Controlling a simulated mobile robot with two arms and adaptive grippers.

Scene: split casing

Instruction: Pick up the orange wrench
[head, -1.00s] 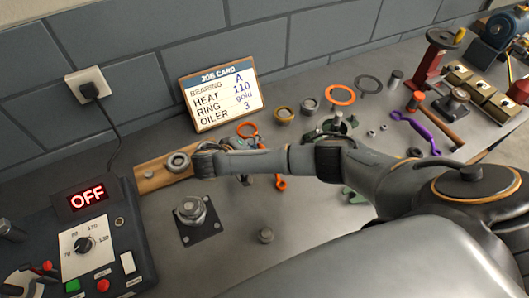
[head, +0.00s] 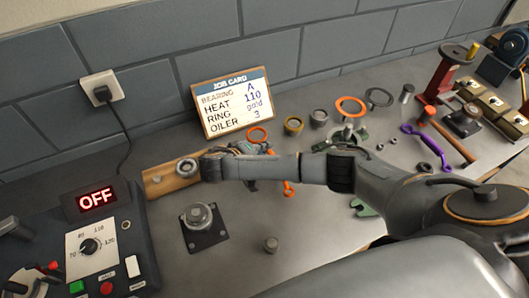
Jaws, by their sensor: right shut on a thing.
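The orange wrench (head: 288,188) lies on the grey bench in the middle of the head view. Its round end shows behind my arm, near the foot of the job card, and its other end shows in front. My forearm crosses over its middle and hides that part. My right gripper (head: 254,148), partly hidden by my own wrist, is shut on the wrench's shaft. I cannot tell whether the wrench is clear of the bench. My left gripper is out of view.
A wooden block with a bearing (head: 187,168) and a bolt on a dark plate (head: 204,228) stand left of the wrench. A job card (head: 224,102) leans behind. A control box (head: 93,248) reads OFF. A purple wrench (head: 425,143) lies at right.

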